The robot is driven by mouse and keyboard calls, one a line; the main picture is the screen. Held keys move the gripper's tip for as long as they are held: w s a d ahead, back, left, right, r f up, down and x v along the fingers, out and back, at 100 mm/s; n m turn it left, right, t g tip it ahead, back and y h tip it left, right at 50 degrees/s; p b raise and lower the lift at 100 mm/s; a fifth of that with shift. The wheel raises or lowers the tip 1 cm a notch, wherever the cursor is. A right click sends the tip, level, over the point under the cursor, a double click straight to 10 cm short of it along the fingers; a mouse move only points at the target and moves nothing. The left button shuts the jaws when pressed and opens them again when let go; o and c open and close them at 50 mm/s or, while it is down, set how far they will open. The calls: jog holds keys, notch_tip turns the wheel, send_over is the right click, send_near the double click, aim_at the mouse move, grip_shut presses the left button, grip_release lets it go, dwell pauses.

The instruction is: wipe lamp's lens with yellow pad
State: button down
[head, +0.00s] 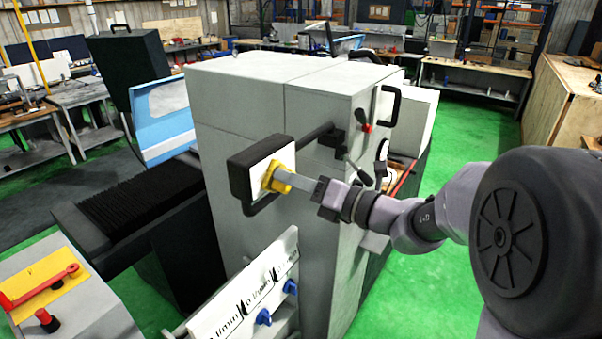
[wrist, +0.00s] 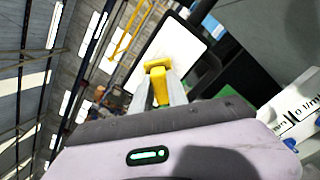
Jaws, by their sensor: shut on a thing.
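The lamp (head: 243,176) is a black box on a dark arm fixed to the grey machine housing. Its flat white lens (head: 284,153) faces my gripper; it also shows in the wrist view (wrist: 180,45). My gripper (head: 288,184) is shut on the yellow pad (head: 274,179). In the wrist view the pad (wrist: 158,75) sticks out from between the fingers. The pad is at the lens, over its lower middle in the head view. Whether it presses on the lens or stands just off it, I cannot tell. The lens part behind the pad is hidden.
The grey machine housing (head: 240,100) stands right behind the lamp. A white panel with blue knobs (head: 245,290) is below my gripper. A black lever with a red part (head: 364,122) is on the housing's right side. Green floor (head: 450,130) is open at the right.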

jog(key=shift+s+a, duration=0.85)
jog(key=shift+s, duration=0.25)
jog(key=shift+s+a, duration=0.85)
jog(key=shift+s, duration=0.2)
jog(key=shift+w+r+p, duration=0.1)
jog(key=shift+r+p, duration=0.15)
jog(key=shift+p, duration=0.1)
jog(key=w+d, duration=0.2)
jog(key=w, duration=0.1)
jog(key=shift+w+d+f+p, duration=0.1)
jog(key=shift+d+f+p, duration=0.05)
jog(key=shift+d+p, duration=0.2)
jog(key=shift+w+d+p, duration=0.4)
jog(key=shift+w+d, duration=0.4)
jog(key=shift+w, duration=0.3)
jog(key=shift+w+d+p, duration=0.45)
jog(key=shift+w+d, duration=0.4)
jog(key=shift+w, duration=0.2)
jog(key=shift+w+d+p, duration=0.4)
jog(key=shift+w+d, duration=0.4)
jog(key=shift+w, duration=0.3)
jog(key=shift+s+a, duration=1.25)
jog(key=shift+s, duration=0.4)
jog(key=shift+s+a, duration=1.3)
jog(key=shift+s, duration=0.35)
jog(key=shift+s+a, duration=1.25)
jog(key=shift+s, duration=0.4)
jog(key=shift+d, duration=0.1)
jog(key=shift+d+b, duration=0.3)
jog(key=shift+v, duration=2.55)
